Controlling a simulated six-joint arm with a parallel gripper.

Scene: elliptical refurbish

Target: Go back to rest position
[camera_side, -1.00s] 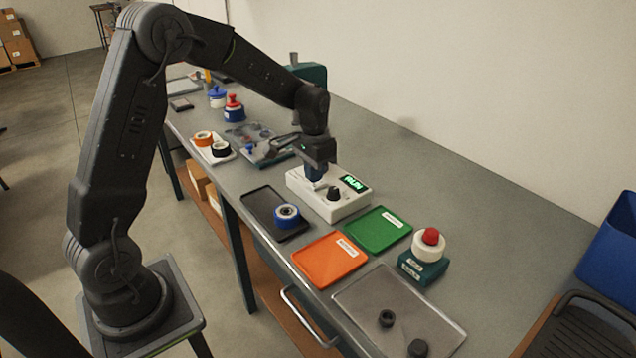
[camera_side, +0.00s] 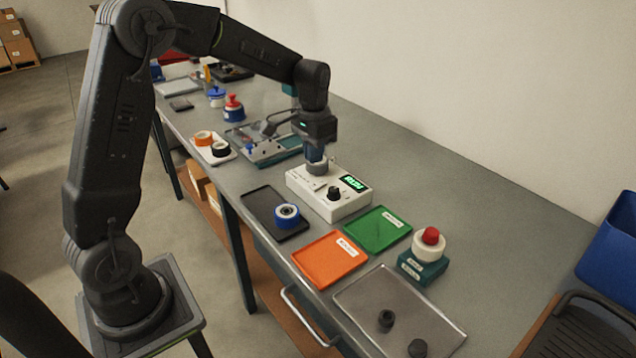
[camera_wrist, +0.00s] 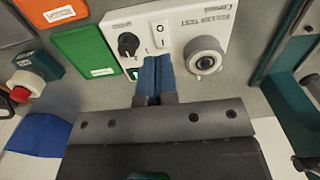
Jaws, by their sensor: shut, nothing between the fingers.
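My gripper (camera_wrist: 157,75) is shut and empty, its blue fingers together in the wrist view. In the side view my gripper (camera_side: 314,154) hangs fingers down just above the left end of the white tester box (camera_side: 304,192). The box has a green lit display (camera_side: 354,184) and a black knob (camera_side: 334,193). In the wrist view a grey ring-shaped piece (camera_wrist: 205,55) sits on the box, to the right of the fingers. A white rocker switch (camera_wrist: 158,34) lies beyond the fingertips.
Near the box are a black tray (camera_side: 262,204) with a blue-and-white roller (camera_side: 287,215), an orange tray (camera_side: 318,272), a green tray (camera_side: 372,238) and a red-topped button (camera_side: 431,236). A grey tray (camera_side: 372,292) holds two dark parts. Bare table lies behind the box.

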